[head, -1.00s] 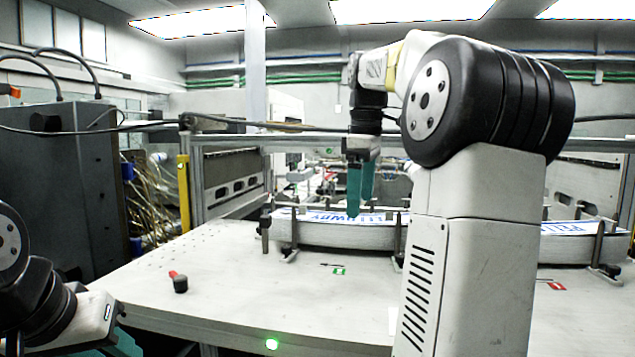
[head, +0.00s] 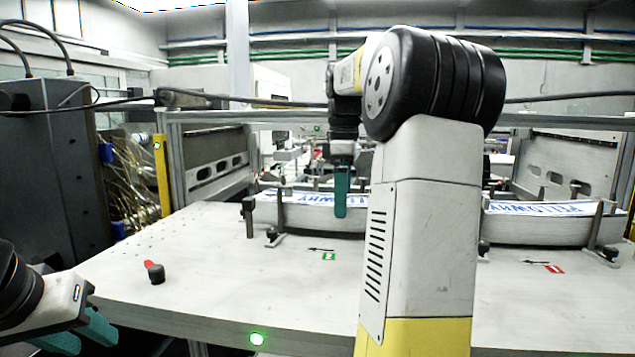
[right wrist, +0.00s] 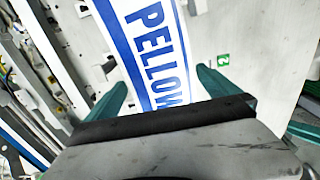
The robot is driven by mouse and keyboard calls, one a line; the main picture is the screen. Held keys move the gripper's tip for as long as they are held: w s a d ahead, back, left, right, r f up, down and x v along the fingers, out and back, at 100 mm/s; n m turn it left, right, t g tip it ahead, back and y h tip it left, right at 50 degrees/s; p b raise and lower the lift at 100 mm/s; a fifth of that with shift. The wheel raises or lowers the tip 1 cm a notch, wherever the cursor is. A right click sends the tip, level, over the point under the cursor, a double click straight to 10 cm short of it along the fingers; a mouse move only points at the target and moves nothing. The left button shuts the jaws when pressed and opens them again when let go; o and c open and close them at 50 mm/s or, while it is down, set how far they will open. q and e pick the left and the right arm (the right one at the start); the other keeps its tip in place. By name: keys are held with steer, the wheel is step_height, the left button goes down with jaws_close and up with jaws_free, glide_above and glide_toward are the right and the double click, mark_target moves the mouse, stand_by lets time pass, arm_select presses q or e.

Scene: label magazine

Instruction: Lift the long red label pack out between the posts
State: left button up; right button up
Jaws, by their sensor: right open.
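Two long white label packs with blue lettering lie in rows of dark posts; neither looks red. The left pack (head: 300,217) lies behind a green marker (head: 328,256), the right pack (head: 535,230) behind a red marker (head: 554,269). My right gripper (head: 341,208) points down at the left pack; its fingers overlap the front face in the head view. In the right wrist view its open fingers (right wrist: 160,85) stand either side of the lettered pack (right wrist: 152,40), with no visible grip. My left gripper (head: 92,338) is low at the left, partly cut off.
Dark posts (head: 272,222) stand along the packs' front. A black knob with a red tab (head: 155,273) sits on the white table (head: 200,255) at the left. The front of the table is mostly clear. My right arm hides the space between the packs.

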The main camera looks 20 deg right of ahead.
steer(key=shift+f, duration=0.2)
steer(key=shift+c, duration=0.2)
steer(key=shift+r, duration=0.1)
steer(key=c, duration=1.8)
steer(key=shift+r, duration=6.45)
steer(key=shift+c, duration=0.2)
